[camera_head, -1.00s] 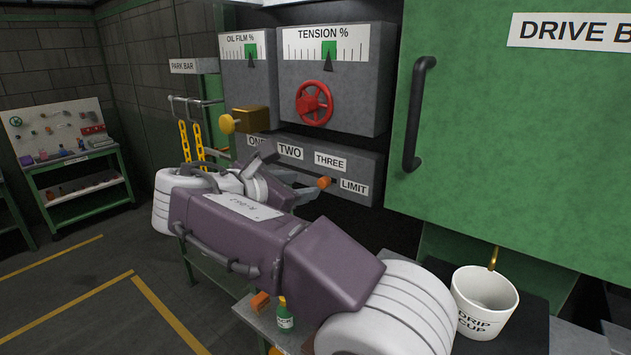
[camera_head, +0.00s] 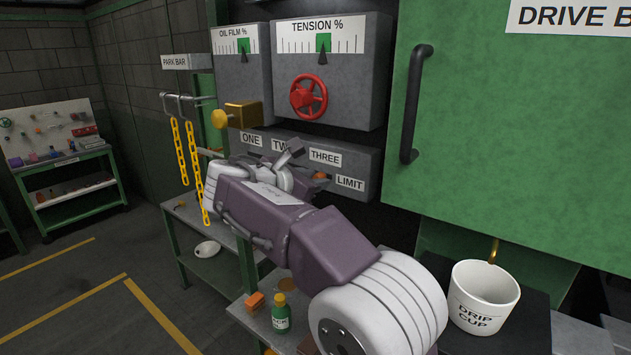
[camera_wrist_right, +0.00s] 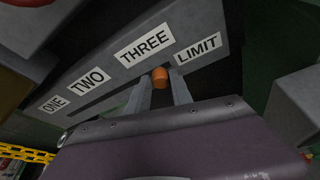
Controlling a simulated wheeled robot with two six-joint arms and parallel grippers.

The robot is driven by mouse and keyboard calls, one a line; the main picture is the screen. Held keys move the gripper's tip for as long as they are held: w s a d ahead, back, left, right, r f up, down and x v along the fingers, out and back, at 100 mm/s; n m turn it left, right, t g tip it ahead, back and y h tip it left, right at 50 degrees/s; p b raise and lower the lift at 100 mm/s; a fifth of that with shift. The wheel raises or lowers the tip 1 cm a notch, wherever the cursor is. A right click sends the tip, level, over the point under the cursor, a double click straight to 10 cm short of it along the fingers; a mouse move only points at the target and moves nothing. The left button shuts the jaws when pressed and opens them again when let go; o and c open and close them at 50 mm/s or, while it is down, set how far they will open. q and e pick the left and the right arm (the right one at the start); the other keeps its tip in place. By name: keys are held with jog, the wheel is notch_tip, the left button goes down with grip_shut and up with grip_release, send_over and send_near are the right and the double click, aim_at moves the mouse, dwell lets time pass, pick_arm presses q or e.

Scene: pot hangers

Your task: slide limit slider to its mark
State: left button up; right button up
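The limit slider's orange knob (camera_head: 320,175) is on the grey slider panel (camera_head: 372,163), beside the LIMIT label (camera_head: 350,184) and below the THREE label (camera_head: 325,157). In the right wrist view the knob (camera_wrist_right: 160,76) sits at the end of the panel's dark slot, between the THREE and LIMIT labels. My right gripper (camera_wrist_right: 162,88) has one finger on each side of the knob. The fingers stand apart, with a small gap seeming to show at the right finger. In the head view my wrist partly hides the slot and the TWO label. My left gripper is out of view.
A red handwheel (camera_head: 309,97) and a yellow knob (camera_head: 220,118) stick out above the panel. A green cabinet door (camera_head: 500,150) with a black handle is to the right. Yellow chains (camera_head: 181,150) hang at the left. A drip cup (camera_head: 484,297) stands at the lower right.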

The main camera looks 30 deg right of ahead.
grip_shut()
jog(key=shift+w+r, duration=0.1)
jog(key=shift+r, duration=0.05)
jog(key=w+a+p, duration=0.4)
jog(key=w+p, duration=0.6)
jog(key=p, duration=0.1)
jog(key=shift+w+a, duration=0.2)
jog(key=shift+w, duration=0.1)
jog(key=shift+o, duration=2.1)
grip_release()
jog(key=shift+o, duration=0.6)
jog(key=shift+s, duration=0.25)
